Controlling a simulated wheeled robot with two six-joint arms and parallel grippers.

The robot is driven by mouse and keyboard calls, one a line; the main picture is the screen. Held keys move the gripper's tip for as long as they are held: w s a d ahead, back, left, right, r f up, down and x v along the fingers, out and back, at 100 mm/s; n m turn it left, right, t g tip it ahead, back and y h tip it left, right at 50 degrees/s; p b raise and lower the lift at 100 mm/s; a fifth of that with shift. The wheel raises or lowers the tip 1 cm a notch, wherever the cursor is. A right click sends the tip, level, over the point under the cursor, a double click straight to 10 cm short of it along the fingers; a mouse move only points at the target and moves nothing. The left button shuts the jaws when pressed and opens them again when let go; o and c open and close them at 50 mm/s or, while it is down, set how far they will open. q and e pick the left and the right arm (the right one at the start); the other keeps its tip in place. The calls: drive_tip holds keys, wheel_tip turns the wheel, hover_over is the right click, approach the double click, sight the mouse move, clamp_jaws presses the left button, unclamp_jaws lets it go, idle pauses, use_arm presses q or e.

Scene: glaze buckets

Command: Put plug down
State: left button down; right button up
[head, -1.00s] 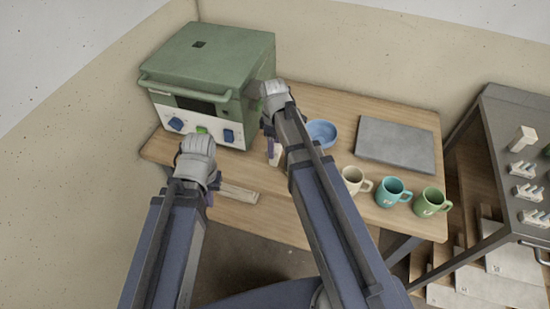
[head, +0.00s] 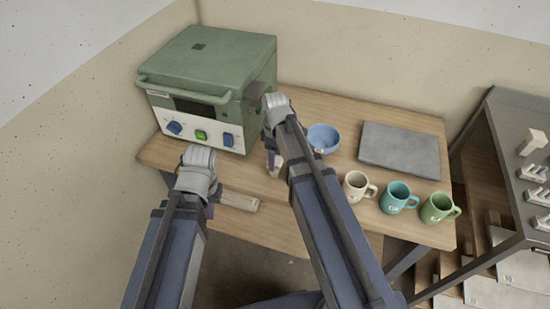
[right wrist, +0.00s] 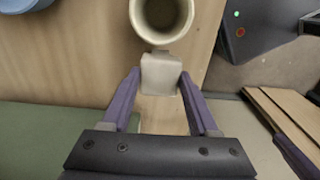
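The plug is cream, with a round end (right wrist: 162,15) and a blocky handle (right wrist: 160,73) in the right wrist view. My right gripper (right wrist: 160,80) has its purple fingers on both sides of the handle and appears shut on it. In the head view the plug (head: 279,167) shows partly beside my right arm, low over the table's front part; whether it touches the tabletop I cannot tell. My right gripper (head: 270,157) is mostly behind its own wrist there. My left gripper (head: 209,195) is in front of the kiln (head: 210,65), its fingers mostly hidden by its wrist.
On the wooden table (head: 320,100) a blue bowl (head: 323,138) stands right of my right arm. Cream (head: 356,186), teal (head: 398,197) and green (head: 438,207) mugs line the front right. A grey slab (head: 400,150) lies behind them. A dark rack (head: 500,140) stands at right.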

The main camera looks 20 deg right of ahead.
drive_tip(key=o, duration=0.4)
drive_tip(key=shift+r, duration=0.15)
wheel_tip(320, 180, up, 12)
drive_tip(key=p, duration=1.2)
drive_tip(key=s+a+m, duration=0.2)
drive_tip(key=s+a, duration=0.1)
drive_tip(key=s, duration=0.1)
drive_tip(key=s+a+m, duration=0.3)
drive_tip(key=s+a, duration=0.1)
drive_tip(key=s, duration=0.1)
drive_tip(key=s+a+m+h, duration=0.1)
drive_tip(key=s+a+m, duration=0.1)
drive_tip(key=s+a, duration=0.2)
drive_tip(key=shift+s+a+r, duration=0.1)
drive_tip(key=shift+s, duration=0.5)
